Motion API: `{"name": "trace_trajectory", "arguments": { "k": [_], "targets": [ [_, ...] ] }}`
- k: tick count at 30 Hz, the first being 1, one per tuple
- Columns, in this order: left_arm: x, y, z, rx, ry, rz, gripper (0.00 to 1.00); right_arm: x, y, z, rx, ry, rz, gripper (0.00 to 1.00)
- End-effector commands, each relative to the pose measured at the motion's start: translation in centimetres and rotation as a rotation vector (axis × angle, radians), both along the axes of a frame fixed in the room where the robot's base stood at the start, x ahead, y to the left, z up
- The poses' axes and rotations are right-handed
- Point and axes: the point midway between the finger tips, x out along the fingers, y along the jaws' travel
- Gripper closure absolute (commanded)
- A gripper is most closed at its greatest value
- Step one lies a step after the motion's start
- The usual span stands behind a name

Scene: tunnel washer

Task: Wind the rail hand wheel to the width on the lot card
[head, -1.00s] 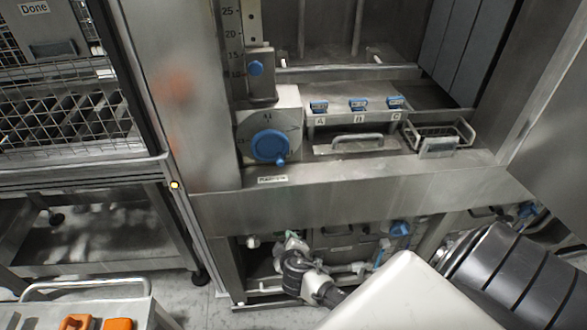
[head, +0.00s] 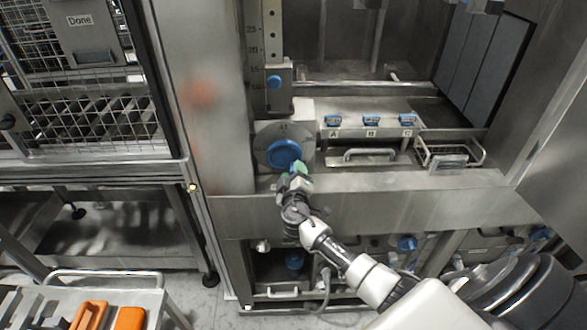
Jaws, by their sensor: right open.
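The blue rail hand wheel (head: 283,153) sits on a round metal dial plate on the front of the machine. My right gripper (head: 297,170) is at the lower right edge of the wheel, with its greenish fingertips over the place of the wheel's knob. It is open; I cannot tell whether it touches the wheel. The knob is hidden behind the fingers. No lot card is readable. My left gripper is not in view.
A mesh cage marked Done (head: 80,20) stands left. A cart with orange items (head: 129,318) is at lower left.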

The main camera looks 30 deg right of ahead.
Motion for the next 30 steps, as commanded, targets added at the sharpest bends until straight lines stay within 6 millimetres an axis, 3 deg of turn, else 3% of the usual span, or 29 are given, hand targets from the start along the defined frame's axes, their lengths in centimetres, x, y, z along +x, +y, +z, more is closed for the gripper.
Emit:
{"name": "trace_trajectory", "arguments": {
  "k": [6, 14, 23, 30],
  "targets": [
    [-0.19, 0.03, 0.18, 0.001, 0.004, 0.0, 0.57, 1.09, -0.67, -0.01, 0.001, 0.001, 0.0, 0.52],
    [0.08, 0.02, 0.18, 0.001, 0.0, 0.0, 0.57, 1.12, -0.68, -0.06, 0.001, 0.001, 0.0, 0.53],
    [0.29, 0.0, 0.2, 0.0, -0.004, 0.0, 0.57, 1.1, -0.68, -0.07, 0.001, 0.002, 0.0, 0.99],
    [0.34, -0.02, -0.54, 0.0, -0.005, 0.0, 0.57, 0.98, -0.86, -0.06, -0.058, 0.036, 0.001, 1.0]
  ]
}}
